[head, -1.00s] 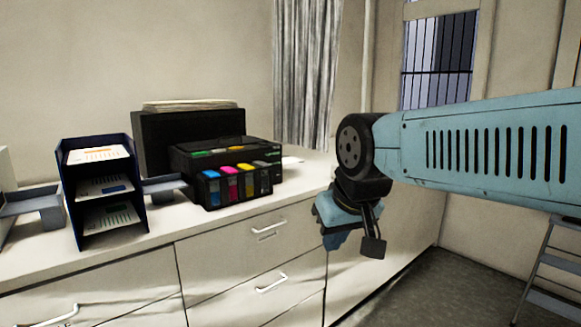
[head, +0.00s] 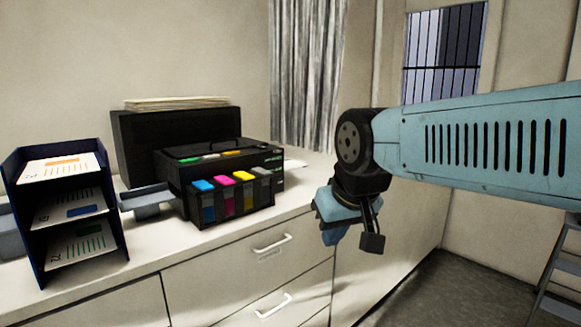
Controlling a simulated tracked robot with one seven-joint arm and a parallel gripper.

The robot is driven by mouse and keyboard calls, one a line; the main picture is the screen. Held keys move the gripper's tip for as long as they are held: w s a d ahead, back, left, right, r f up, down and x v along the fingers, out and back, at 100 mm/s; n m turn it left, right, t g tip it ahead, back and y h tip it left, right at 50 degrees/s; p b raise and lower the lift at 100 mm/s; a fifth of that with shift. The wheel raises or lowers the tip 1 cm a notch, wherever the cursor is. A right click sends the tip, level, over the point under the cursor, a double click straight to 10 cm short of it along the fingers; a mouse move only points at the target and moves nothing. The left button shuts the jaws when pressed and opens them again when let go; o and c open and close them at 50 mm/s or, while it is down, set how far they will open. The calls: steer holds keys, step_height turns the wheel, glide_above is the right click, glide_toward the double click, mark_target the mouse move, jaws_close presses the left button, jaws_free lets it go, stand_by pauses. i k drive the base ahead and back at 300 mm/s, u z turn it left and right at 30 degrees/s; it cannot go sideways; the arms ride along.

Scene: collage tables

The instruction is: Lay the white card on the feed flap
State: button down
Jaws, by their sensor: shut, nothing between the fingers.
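My gripper (head: 334,238) is shut and empty, pointing down in front of the counter's drawers, to the right of the printer. A black printer (head: 222,166) with several coloured ink tanks at its front stands on the counter. A flat white piece (head: 294,163) lies on the counter at the printer's right side, mostly hidden behind it. It may be the white card, but I cannot tell. I cannot clearly pick out the feed flap. A tall black part (head: 130,150) stands behind the printer, with pale sheets (head: 175,103) on top.
A dark blue three-level rack (head: 14,190) with printed sheets stands at the left. A grey tray (head: 148,200) sits between rack and printer. White drawers with handles (head: 272,243) front the counter (head: 150,258). A step ladder (head: 562,270) stands at the right edge.

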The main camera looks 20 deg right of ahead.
mark_target(292, 165)
steer(key=u, duration=0.05)
steer(key=i, duration=1)
